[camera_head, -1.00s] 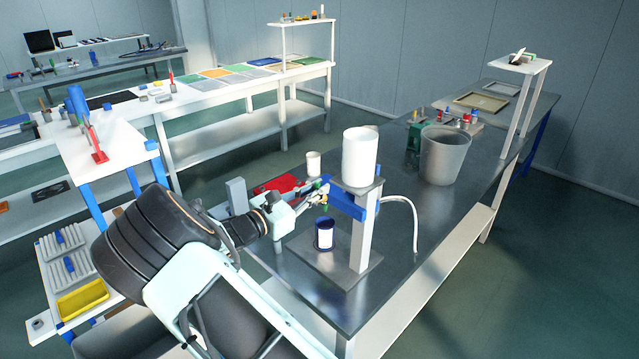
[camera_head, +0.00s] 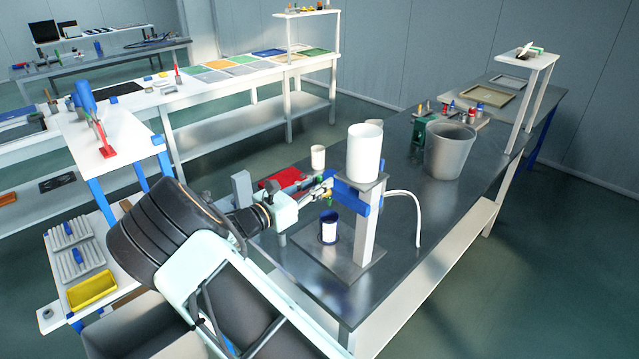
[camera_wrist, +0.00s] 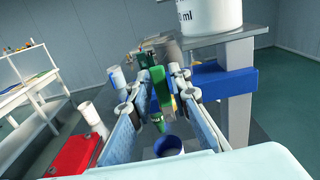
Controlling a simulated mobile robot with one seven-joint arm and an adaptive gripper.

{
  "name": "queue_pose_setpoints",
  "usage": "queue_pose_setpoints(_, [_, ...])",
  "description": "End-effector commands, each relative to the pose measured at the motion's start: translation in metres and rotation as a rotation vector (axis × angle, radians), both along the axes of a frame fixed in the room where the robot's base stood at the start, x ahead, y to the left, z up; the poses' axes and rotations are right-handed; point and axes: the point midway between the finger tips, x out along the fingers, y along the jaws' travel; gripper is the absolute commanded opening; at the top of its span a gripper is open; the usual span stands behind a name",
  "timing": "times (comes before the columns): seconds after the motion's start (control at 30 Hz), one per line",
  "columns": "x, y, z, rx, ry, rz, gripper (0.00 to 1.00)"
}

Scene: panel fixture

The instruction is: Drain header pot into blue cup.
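The header pot (camera_head: 362,155) is a white cylinder on top of a grey post stand, with a blue bracket (camera_head: 350,197) below it. Its lower part also shows in the wrist view (camera_wrist: 205,14). The blue cup (camera_head: 328,228) with a white label stands upright on the stand's base, below the bracket; its rim shows in the wrist view (camera_wrist: 168,146). My gripper (camera_wrist: 163,88) is at the bracket, above the cup. Its fingers are apart, on either side of a green tap part (camera_wrist: 157,75). I cannot tell whether they touch it.
A white cup (camera_head: 318,157) and a red tray (camera_head: 284,179) are on the bench behind my gripper. A white hose (camera_head: 412,207) curves down right of the post. A grey bucket (camera_head: 449,152) stands farther right. The bench's front right is clear.

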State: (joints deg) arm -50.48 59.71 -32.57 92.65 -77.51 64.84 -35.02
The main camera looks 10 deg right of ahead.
Motion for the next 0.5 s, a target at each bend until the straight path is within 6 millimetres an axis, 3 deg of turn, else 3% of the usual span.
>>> queue_pose_setpoints(0.33, [0.000,0.000,0.000,0.001,-0.002,0.000,0.29])
queue_pose_setpoints(0.5, [-0.008,0.013,0.000,0.003,-0.002,0.001,0.29])
